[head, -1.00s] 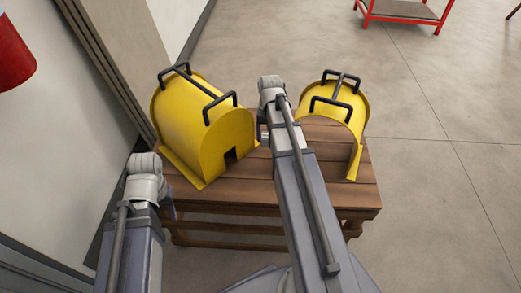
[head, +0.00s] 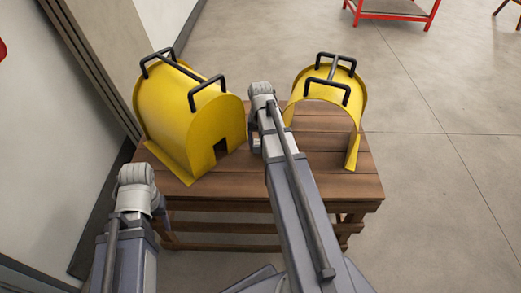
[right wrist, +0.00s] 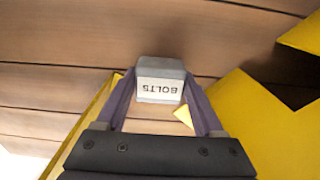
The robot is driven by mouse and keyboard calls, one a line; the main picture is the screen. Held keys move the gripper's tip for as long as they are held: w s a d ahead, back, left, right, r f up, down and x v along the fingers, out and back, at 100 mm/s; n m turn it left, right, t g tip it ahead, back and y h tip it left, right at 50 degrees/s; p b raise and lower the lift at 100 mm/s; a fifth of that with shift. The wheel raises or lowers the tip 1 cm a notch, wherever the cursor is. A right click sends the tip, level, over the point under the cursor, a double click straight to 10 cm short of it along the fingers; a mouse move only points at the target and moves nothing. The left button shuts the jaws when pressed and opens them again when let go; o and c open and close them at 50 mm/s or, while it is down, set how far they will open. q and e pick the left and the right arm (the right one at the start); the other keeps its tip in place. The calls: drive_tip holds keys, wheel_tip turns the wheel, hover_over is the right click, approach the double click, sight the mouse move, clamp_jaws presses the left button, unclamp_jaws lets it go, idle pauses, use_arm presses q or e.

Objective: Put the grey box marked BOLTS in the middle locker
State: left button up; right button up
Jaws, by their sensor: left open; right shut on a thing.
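The grey box marked BOLTS (right wrist: 160,68) shows in the right wrist view, its white label upside down. My right gripper (right wrist: 160,88) is shut on it, with one finger at each side. Bench planks are behind the box; I cannot tell whether it touches them. In the head view my right arm (head: 285,180) reaches over the bench and hides the box and most of that gripper. My left gripper (head: 162,214) is open at the bench's near left corner, mostly hidden by its own wrist. No locker is in view.
The wooden bench (head: 310,185) carries a closed-looking yellow guard (head: 180,110) with black handles on the left and an open-arched yellow guard (head: 357,105) on the right. A wall stands close at left. A red-framed table (head: 395,14) is far back. Floor at right is clear.

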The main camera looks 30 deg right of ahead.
use_arm(q)
drive_tip(key=shift+f, duration=0.65)
use_arm(e)
drive_tip(key=shift+f, duration=0.6)
use_arm(q)
drive_tip(key=shift+f, duration=0.1)
use_arm(e)
drive_tip(key=shift+f, duration=0.1)
drive_tip(key=shift+f+b, duration=0.15)
drive_tip(key=shift+b, duration=0.25)
drive_tip(key=o, duration=1.5)
use_arm(q)
wheel_tip(320, 180, up, 12)
drive_tip(key=p, duration=1.2)
use_arm(e)
wheel_tip(320, 180, up, 12)
drive_tip(key=shift+r, duration=0.25)
